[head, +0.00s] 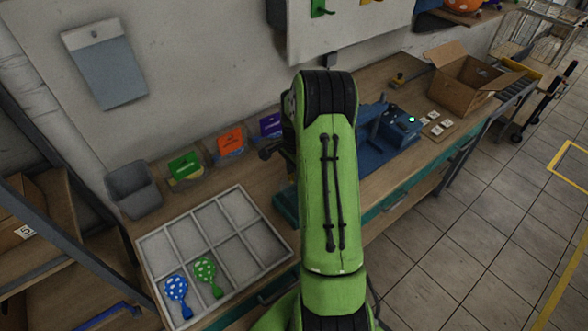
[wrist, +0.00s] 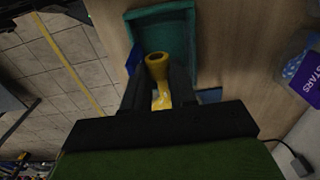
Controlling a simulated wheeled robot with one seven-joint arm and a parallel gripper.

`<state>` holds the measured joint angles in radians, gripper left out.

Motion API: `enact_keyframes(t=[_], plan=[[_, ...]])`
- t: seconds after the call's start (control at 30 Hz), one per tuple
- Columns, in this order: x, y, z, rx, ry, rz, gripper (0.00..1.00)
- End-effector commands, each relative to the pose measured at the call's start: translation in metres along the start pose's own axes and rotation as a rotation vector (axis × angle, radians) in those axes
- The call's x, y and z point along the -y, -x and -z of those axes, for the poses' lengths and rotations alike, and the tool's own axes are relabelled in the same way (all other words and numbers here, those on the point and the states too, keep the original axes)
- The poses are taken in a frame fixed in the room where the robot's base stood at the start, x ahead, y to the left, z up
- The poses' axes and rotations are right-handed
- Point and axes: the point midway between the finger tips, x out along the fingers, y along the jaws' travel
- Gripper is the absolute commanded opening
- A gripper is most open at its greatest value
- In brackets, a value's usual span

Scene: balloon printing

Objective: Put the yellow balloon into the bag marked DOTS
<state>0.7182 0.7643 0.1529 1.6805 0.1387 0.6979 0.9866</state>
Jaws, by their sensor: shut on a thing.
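My gripper (wrist: 158,84) is shut on the yellow balloon (wrist: 157,63) in the wrist view. The balloon's ringed end shows between the fingertips, over a teal tray (wrist: 189,22); I cannot tell the height. The arm hides the gripper and the balloon in the head view. A green-labelled bag (head: 184,166), an orange-labelled bag (head: 230,141) and a purple-labelled bag (head: 270,125) stand along the wall. The purple one reads STARS in the wrist view (wrist: 306,76). The other labels are too small to read, so I cannot tell which is DOTS.
A white divided tray (head: 225,215) holds a blue balloon (head: 177,289) and a green balloon (head: 205,271), both patterned. A grey bin (head: 133,189) stands left of the bags. A blue machine (head: 392,127) and an open cardboard box (head: 466,82) are to the right.

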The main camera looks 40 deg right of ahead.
Motion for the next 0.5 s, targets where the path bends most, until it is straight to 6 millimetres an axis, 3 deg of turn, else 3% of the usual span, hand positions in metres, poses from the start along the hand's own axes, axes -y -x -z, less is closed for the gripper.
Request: enact_keyframes(t=[0.03,0.5], plan=[[0.000,-0.013,-0.001,0.001,0.001,-0.001,0.09],[0.000,-0.080,-0.001,0.001,0.002,-0.001,0.09]])
